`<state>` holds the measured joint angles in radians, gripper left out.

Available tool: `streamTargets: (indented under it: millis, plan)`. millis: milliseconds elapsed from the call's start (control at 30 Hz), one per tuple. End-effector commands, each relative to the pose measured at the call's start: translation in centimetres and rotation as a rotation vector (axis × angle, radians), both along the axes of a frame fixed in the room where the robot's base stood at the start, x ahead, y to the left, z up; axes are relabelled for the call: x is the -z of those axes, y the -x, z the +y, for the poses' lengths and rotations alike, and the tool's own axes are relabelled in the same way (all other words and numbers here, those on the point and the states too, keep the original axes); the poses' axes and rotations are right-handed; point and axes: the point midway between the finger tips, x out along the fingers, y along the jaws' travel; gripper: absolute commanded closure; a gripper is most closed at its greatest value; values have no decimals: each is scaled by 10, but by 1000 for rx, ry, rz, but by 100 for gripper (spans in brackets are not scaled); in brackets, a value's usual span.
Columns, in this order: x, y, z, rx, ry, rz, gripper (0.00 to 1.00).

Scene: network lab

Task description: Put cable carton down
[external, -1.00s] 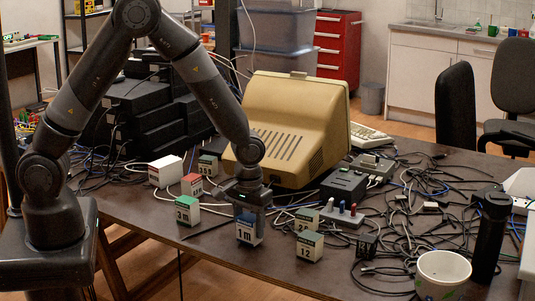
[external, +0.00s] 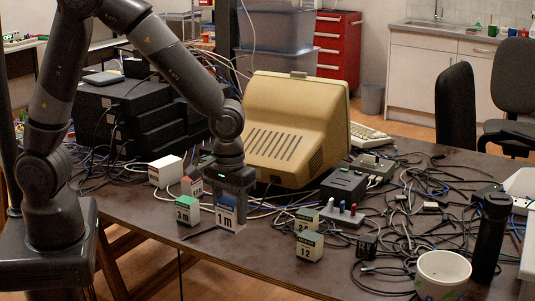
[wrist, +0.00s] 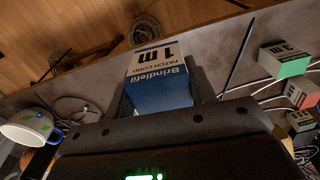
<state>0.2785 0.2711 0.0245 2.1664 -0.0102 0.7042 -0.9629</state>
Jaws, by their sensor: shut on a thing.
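The cable carton (external: 227,214) is a small white and blue box marked "1 m". My gripper (external: 232,192) is shut on it from above, near the front edge of the dark table (external: 270,255). In the wrist view the carton (wrist: 160,82) sits between the two fingers, its "1 m" patch cord label in sight. It looks about upright. I cannot tell whether its base touches the table.
A green-topped carton (external: 187,211) stands close to the left, with a red-topped one (external: 191,186) behind it. Two more cartons, one marked "12" (external: 309,247), stand to the right. The beige monitor (external: 290,130) is behind. Bare table lies between the held carton and the right-hand cartons.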

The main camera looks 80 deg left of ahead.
Motion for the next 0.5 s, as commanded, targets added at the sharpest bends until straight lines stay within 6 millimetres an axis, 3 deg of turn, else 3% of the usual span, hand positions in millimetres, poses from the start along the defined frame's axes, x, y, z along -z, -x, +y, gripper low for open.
streamTargets:
  millis: [133,233,500]
  plan:
    - [-1,-1,5,-5,0,0,76]
    - [-1,-5,20,-13,0,0,76]
    - [-2,-15,97,-46,0,0,76]
